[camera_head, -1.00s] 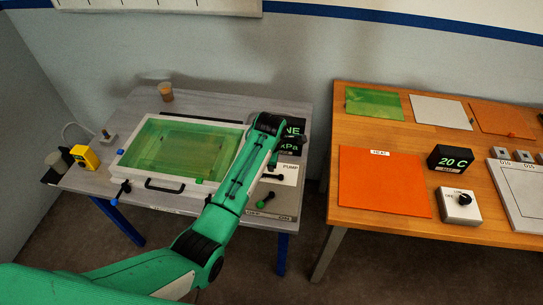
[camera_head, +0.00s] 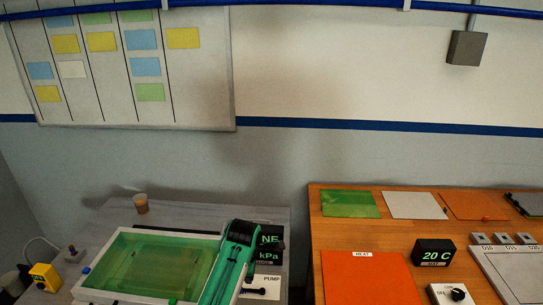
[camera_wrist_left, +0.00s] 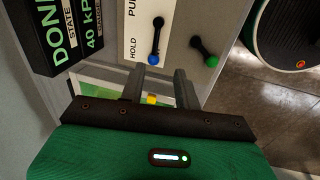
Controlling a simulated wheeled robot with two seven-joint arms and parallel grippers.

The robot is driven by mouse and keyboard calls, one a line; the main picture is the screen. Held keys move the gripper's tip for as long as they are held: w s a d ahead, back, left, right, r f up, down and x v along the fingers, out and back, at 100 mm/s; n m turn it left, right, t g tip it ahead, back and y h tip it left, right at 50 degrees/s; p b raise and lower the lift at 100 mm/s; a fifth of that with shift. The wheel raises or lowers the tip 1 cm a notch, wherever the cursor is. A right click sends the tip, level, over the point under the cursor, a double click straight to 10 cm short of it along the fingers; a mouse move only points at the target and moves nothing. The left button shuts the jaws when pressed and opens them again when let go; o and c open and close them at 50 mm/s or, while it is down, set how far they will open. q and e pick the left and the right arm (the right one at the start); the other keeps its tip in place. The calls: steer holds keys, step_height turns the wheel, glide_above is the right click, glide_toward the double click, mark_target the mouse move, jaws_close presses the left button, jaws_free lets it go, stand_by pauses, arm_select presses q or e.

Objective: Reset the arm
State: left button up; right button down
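My left arm (camera_head: 232,262) comes up from the bottom of the head view, over the right side of the green bath (camera_head: 150,266). Its gripper is hidden in the head view. In the left wrist view, my left gripper (camera_wrist_left: 156,76) has two grey fingers apart with nothing held between them. The fingertips are close to the blue-tipped lever (camera_wrist_left: 155,45) on the white PUMP/HOLD plate (camera_wrist_left: 137,22); I cannot tell whether they touch. A green-tipped lever (camera_wrist_left: 204,50) is right of them. My right gripper is not in view.
A brown cup (camera_head: 141,204) and yellow box (camera_head: 45,276) share that table. A wooden table (camera_head: 390,235) at right holds an orange HEAT plate (camera_head: 365,280) and 20 C display (camera_head: 434,252).

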arm_select(q)
steer(key=s+a+f+m, duration=0.4)
steer(key=s+a+m, duration=0.1)
steer(key=s, duration=0.5)
steer(key=s+a+f+m, duration=0.3)
steer(key=s+a+m, duration=0.1)
steer(key=s, duration=0.6)
steer(key=s+a+r+m, duration=0.2)
steer(key=s+m, duration=0.1)
steer(key=s, duration=0.3)
steer(key=s+a+r+m+t, duration=0.1)
steer(key=s+a+r+m, duration=0.1)
steer(key=s+m, duration=0.3)
steer(key=s+a+r+m, duration=0.1)
steer(key=s+r+m, duration=0.1)
steer(key=s, duration=0.6)
step_height(320, 180, down, 31)
steer(key=g, duration=0.1)
steer(key=s+a+f, duration=0.2)
steer(key=s+f, duration=0.7)
steer(key=f, duration=0.1)
steer(key=s+a+f+g, duration=0.1)
steer(key=s+f, duration=0.9)
steer(key=shift+a+f+m+b, duration=0.3)
steer(key=shift+a+f+b, duration=0.05)
